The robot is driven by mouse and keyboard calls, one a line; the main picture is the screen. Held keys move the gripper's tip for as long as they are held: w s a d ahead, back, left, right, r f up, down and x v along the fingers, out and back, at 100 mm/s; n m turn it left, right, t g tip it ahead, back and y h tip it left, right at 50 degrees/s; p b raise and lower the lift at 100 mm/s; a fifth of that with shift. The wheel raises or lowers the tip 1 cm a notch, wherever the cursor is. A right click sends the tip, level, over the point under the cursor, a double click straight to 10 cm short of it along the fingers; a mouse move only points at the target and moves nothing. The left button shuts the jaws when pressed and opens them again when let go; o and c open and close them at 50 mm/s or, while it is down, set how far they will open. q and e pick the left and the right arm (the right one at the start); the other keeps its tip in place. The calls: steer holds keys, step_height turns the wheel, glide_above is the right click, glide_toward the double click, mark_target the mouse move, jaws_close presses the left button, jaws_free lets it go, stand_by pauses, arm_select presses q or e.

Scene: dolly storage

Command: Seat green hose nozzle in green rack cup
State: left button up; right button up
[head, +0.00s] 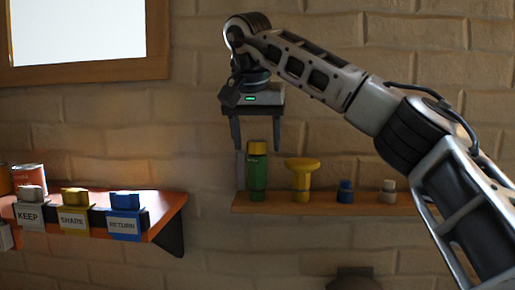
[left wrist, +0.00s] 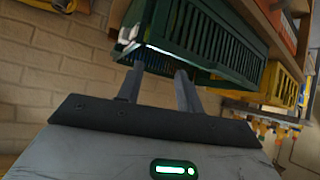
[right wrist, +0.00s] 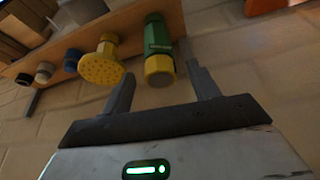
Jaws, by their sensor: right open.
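The green hose nozzle (head: 257,172) stands upright at the left end of the wooden wall shelf, with a green body and yellow upper part. My right gripper (head: 257,146) is open, pointing down, its fingers to either side of the nozzle's top. In the right wrist view the nozzle's yellow end (right wrist: 158,68) shows between and beyond the open fingers (right wrist: 162,82), apparently untouched. I cannot make out a separate green rack cup. My left gripper (left wrist: 158,78) is open and empty, its fingertips near a green slatted crate (left wrist: 208,38); it is outside the head view.
The shelf (head: 330,208) also holds a yellow wide-headed nozzle (head: 302,176), a blue piece (head: 345,192) and a grey piece (head: 388,192). An orange-red shelf (head: 160,205) at left carries KEEP, SHARE and RETURN labels and a can (head: 30,178). Yellow crates (left wrist: 283,88) show in the left wrist view.

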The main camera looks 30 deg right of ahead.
arm_select(q)
steer(key=p, duration=0.2)
steer(key=r+p, duration=0.1)
steer(key=shift+a+r+p, duration=0.25)
steer(key=shift+a+p, duration=0.15)
arm_select(e)
steer(key=v, duration=1.3)
arm_select(q)
steer(key=shift+s+r, duration=0.1)
arm_select(e)
steer(key=shift+f, duration=0.1)
